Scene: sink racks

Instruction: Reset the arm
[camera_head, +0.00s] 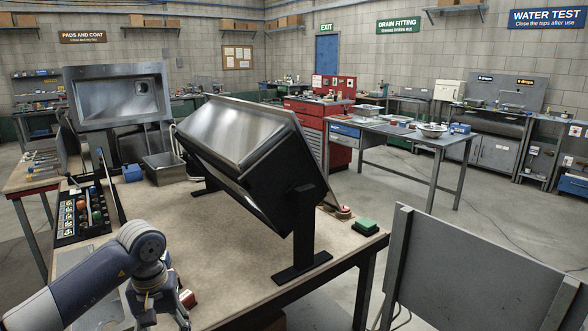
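My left arm (75,288) comes in from the lower left, over the near left part of the workbench (225,265). It bends at a joint (142,242), and its end part runs down out of the bottom edge. A steel sink (235,135) sits tilted in a black stand on the bench, beyond and right of the arm. A second steel sink (118,98) stands upright behind it at the left.
An organizer (85,212) with colored parts lies left on the bench, beyond my arm. A green-topped block (366,225) sits at the right edge. A steel tray (164,167) and blue box (132,173) stand behind. A grey panel (470,275) fills the lower right.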

